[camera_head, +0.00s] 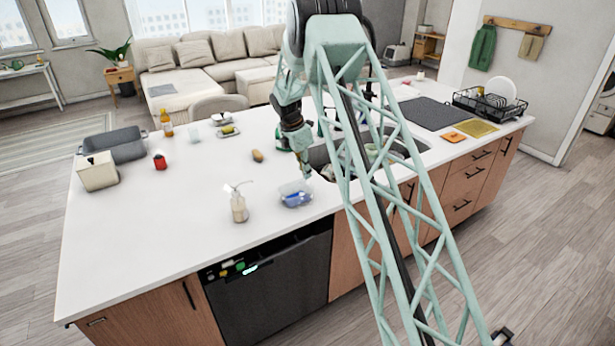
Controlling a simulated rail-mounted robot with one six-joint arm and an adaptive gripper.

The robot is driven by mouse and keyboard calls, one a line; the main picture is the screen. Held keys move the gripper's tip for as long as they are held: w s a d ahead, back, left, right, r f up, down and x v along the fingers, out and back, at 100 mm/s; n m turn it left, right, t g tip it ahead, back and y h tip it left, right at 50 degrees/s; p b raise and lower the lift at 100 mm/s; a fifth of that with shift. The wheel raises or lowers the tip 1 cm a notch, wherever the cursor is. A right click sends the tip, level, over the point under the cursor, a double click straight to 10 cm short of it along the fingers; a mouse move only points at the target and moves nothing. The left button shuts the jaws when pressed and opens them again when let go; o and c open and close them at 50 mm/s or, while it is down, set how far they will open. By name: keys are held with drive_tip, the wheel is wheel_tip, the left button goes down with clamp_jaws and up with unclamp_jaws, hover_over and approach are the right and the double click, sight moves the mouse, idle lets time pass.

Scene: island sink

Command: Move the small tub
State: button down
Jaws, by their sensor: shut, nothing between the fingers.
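A small clear tub (296,194) with something blue in it stands on the white island top, near the front edge and just left of the sink. My gripper (306,174) points down just above and beyond the tub's right side, near the sink's left rim. Its fingers are small in the picture and look closed with nothing held. I cannot tell whether the fingertips touch the tub.
A soap bottle (239,207) stands left of the tub. The sink (320,160) lies to the right, partly behind my arm. The front-left counter is clear.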

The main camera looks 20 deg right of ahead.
drive_tip(key=shift+p+v, duration=1.15)
drive_tip(key=shift+v, duration=1.85)
